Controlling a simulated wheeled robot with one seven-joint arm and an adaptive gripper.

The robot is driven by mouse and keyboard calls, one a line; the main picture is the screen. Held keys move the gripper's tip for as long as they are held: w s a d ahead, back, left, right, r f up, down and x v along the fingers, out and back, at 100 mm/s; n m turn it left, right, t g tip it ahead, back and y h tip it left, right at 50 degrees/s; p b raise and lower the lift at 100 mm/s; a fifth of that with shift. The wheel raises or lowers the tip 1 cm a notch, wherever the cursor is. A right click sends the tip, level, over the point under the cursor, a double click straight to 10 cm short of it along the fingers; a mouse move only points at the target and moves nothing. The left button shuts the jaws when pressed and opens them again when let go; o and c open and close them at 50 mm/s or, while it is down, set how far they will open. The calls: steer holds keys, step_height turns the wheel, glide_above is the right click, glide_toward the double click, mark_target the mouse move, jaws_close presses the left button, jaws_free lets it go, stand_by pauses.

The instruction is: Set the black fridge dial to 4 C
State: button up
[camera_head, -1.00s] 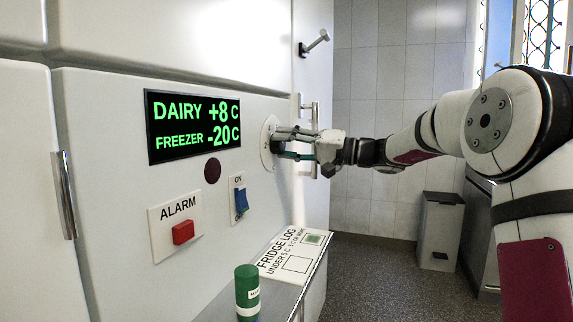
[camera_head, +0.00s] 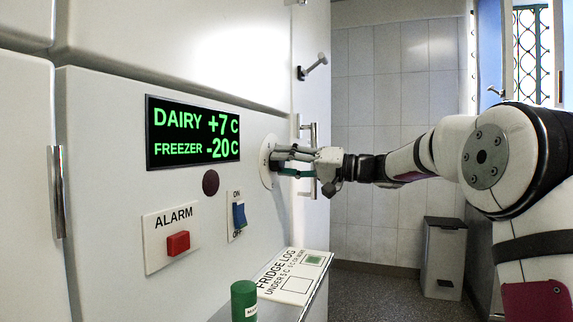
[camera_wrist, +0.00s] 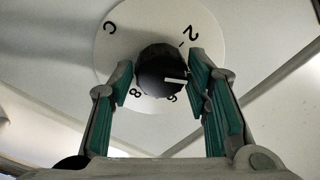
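The black dial knob (camera_wrist: 160,70) sits on a round white plate (camera_wrist: 148,18) marked C, 2, 6 and 8. Its white pointer line points right, towards my right finger, which hides that part of the scale. My gripper (camera_wrist: 158,76) has its two green-padded fingers either side of the knob. A gap shows at the left finger; the right finger is against or very near the knob. In the head view my gripper (camera_head: 280,162) reaches the plate (camera_head: 266,157) on the fridge front and hides the knob. The display (camera_head: 193,135) reads DAIRY +7 C, FREEZER -20 C.
Below the display are a red alarm button (camera_head: 178,243) and a blue on/off switch (camera_head: 239,215). A fridge log card (camera_head: 297,272) and a green cylinder (camera_head: 244,300) are lower down. A bar handle (camera_head: 312,160) is just right of the dial. A bin (camera_head: 443,257) stands behind.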

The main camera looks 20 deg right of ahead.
steer(key=shift+o, duration=1)
steer(key=shift+d, duration=0.1)
steer(key=v, duration=1.1)
steer(key=shift+s+d, duration=0.3)
